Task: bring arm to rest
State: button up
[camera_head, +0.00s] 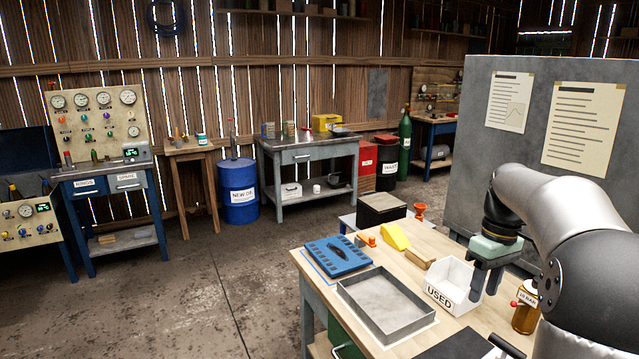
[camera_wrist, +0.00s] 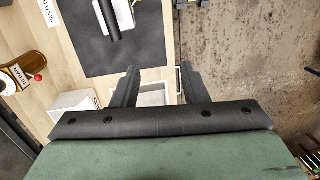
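My gripper (camera_head: 485,280) hangs fingers-down above the wooden workbench (camera_head: 435,265), beside the white bin marked USED (camera_head: 447,288). In the wrist view my gripper (camera_wrist: 160,82) has its two dark fingers apart, with nothing held between them. Part of a pale tray (camera_wrist: 153,97) shows below and between the fingers. My arm reaches in from the right, bent over the bench.
The bench holds a grey metal tray (camera_head: 388,305), a blue case (camera_head: 338,257), a yellow wedge (camera_head: 395,236) and an amber jar (camera_head: 525,317). A dark mat (camera_wrist: 110,35) lies at its near end. A grey panel (camera_head: 480,155) stands behind my arm. Floor at left is clear.

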jog(key=s+a+f+m+h, duration=0.1)
jog(key=s+a, duration=0.2)
jog(key=a, duration=0.3)
jog(key=s+a+f, duration=0.1)
jog(key=s+a, duration=0.2)
jog(key=a, duration=0.2)
jog(key=s+a+f+m, duration=0.1)
jog(key=s+a+f, duration=0.2)
jog(key=s, duration=0.2)
jog(key=s+a+f+m+t, duration=0.1)
jog(key=s+a+f, duration=0.2)
jog(key=s, duration=0.3)
jog(key=s+a+f+m, duration=0.1)
jog(key=s+a+f, duration=0.2)
jog(key=s+a, duration=0.1)
jog(key=shift+s+f+m+t, duration=0.2)
jog(key=shift+s+m+t, duration=0.1)
jog(key=shift+s, duration=0.55)
jog(key=shift+d, duration=0.1)
